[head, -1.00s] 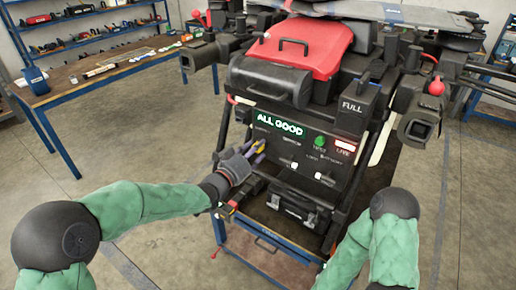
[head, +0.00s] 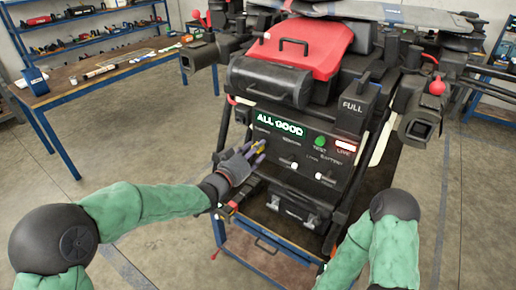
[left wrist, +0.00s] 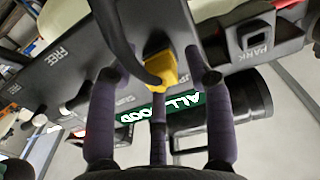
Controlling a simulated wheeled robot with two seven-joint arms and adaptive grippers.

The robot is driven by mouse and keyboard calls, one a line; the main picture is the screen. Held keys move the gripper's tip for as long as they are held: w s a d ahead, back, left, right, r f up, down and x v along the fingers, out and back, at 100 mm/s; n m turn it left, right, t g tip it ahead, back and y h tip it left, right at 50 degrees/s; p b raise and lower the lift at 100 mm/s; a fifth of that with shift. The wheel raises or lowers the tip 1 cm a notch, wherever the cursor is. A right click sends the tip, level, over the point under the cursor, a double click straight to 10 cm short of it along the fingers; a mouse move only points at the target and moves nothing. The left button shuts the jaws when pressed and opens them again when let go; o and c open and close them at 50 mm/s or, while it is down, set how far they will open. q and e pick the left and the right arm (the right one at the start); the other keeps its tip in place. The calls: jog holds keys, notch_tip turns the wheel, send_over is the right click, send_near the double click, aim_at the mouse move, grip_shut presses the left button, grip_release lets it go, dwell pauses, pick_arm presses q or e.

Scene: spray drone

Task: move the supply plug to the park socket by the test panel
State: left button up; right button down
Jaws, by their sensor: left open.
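The yellow supply plug (left wrist: 161,72), with a thick black cable, sits at the black test panel (left wrist: 135,55) in the left wrist view. In the head view only a little of the plug (head: 259,145) shows past my fingers, on the left of the panel (head: 285,157). My left gripper (left wrist: 160,85) is open, its dark fingers spread around the plug; contact is unclear. The left gripper (head: 251,161) is at the panel's left side in the head view. The park socket (left wrist: 250,38), a dark square block marked PARK, lies right of the plug in the left wrist view.
The panel shows a green ALL GOOD display (head: 281,125), a green TEST button (head: 320,142) and white switches. The drone with its red lid (head: 308,42) stands above. A blue-edged workbench (head: 105,75) is at the left. My right arm is low at the right.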

dwell(0.7)
pick_arm(q)
grip_shut()
jog(key=shift+s+a, duration=0.1)
jog(key=shift+b+v, duration=0.6)
jog(key=shift+v, duration=2.3)
